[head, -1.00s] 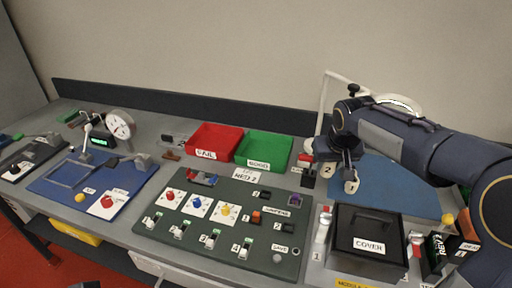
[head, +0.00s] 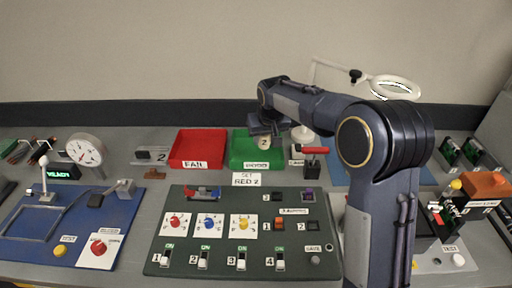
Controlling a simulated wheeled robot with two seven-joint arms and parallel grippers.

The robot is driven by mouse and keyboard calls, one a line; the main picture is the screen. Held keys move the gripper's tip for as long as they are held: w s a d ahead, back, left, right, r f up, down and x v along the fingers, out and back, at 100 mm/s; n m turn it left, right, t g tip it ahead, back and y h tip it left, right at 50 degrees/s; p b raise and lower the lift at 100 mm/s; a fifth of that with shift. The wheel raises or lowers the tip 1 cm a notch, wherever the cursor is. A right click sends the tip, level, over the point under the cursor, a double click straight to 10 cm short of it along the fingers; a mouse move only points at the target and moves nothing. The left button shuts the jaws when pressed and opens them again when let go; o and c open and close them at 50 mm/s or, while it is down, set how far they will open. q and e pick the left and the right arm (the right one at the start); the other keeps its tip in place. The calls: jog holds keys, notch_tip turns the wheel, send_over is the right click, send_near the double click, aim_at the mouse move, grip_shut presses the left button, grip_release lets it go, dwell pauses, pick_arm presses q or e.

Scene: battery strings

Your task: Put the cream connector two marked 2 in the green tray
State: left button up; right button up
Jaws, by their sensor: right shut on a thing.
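My right gripper (head: 266,128) comes in from the right and is shut on the cream connector two (head: 263,142), a small cream piece with a 2 on its front. The fingertips are partly hidden by the gripper body. The gripper and connector show over the green tray (head: 240,152), which has a white label on its front. The connector appears above the tray floor, but its exact height is hard to tell. My left gripper is not in view.
A red tray (head: 185,148) marked FAIL stands left of the green tray. A dark green switch panel (head: 180,255) lies in front, and a red-handled lever (head: 314,152) stands right of the green tray. A round gauge (head: 85,150) and blue board (head: 120,213) are at left.

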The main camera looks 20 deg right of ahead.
jog(key=w+f, duration=0.2)
jog(key=f, duration=0.1)
jog(key=w+a+f+p, duration=0.1)
jog(key=w+f, duration=0.1)
jog(key=shift+w+f, duration=0.35)
jog(key=shift+f, duration=1.6)
jog(key=shift+f, duration=0.2)
jog(key=o, duration=1.1)
jog(key=shift+r, duration=0.15)
